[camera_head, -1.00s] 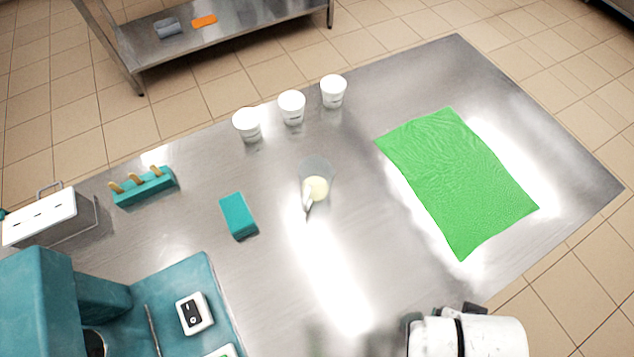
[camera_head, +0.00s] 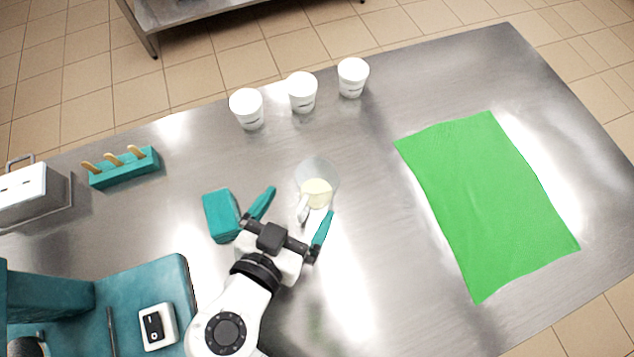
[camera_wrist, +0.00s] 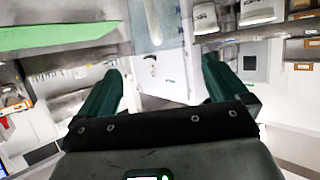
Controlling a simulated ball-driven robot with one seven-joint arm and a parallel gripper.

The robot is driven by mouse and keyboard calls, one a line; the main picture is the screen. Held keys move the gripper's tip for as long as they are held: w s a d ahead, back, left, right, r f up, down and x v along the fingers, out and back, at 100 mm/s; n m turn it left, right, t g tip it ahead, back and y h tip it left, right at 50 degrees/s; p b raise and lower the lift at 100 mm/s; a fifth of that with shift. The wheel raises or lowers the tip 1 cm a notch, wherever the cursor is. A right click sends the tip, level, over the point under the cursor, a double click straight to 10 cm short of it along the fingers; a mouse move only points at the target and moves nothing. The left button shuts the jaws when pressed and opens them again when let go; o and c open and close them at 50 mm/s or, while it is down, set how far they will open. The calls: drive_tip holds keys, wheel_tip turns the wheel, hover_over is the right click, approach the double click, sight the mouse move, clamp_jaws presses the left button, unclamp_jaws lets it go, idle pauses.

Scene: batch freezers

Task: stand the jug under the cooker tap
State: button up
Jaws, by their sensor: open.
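The clear jug (camera_head: 317,182) with pale yellow liquid in its bottom stands upright on the steel table, its handle toward my gripper. My gripper (camera_head: 292,203) is open, its two teal fingers spread on the near side of the jug; the right finger looks close to the handle. In the wrist view my gripper (camera_wrist: 155,85) is open, with part of the clear jug (camera_wrist: 153,25) above and between the fingers. Whether a finger touches the jug I cannot tell. The teal machine (camera_head: 60,290) stands at the lower left; a tap is not clearly visible on it.
A teal block (camera_head: 220,215) lies just left of my gripper. Several white tubs stand behind the jug, one here (camera_head: 302,92). A teal stick holder (camera_head: 123,167) and a metal box (camera_head: 30,192) are at the left. A green cloth (camera_head: 487,205) lies on the right.

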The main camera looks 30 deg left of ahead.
sight(323, 164)
drive_tip(key=p+x, duration=0.1)
drive_tip(key=x, duration=0.7)
drive_tip(key=shift+w+a+f, duration=0.1)
drive_tip(key=shift+w+a, duration=0.05)
drive_tip(key=shift+w, duration=0.15)
drive_tip(key=c, duration=1.4)
